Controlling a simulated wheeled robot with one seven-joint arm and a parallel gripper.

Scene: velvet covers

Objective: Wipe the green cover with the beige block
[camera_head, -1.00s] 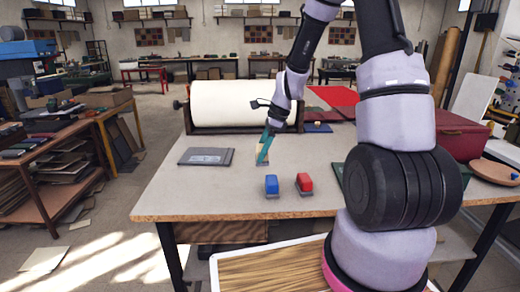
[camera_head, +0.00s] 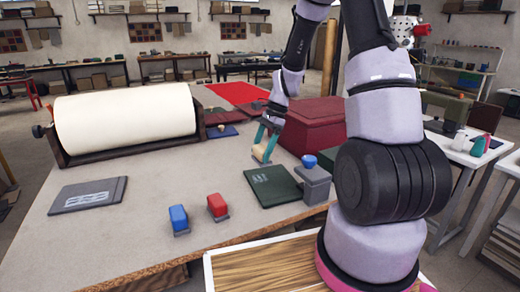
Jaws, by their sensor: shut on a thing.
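The green cover (camera_head: 273,186) is dark green with pale markings. It lies flat on the grey table (camera_head: 150,172), right of its middle. My gripper (camera_head: 264,154), with teal fingers, is shut on the beige block (camera_head: 260,153) just beyond the far edge of the green cover. The fingers hide part of the block. I cannot tell whether the block touches the table.
A grey box with a blue knob (camera_head: 313,182) stands right beside the green cover. A red block (camera_head: 217,206) and a blue block (camera_head: 178,219) stand left of it. A grey cover (camera_head: 90,194) lies far left. A dark red box (camera_head: 312,125) stands behind.

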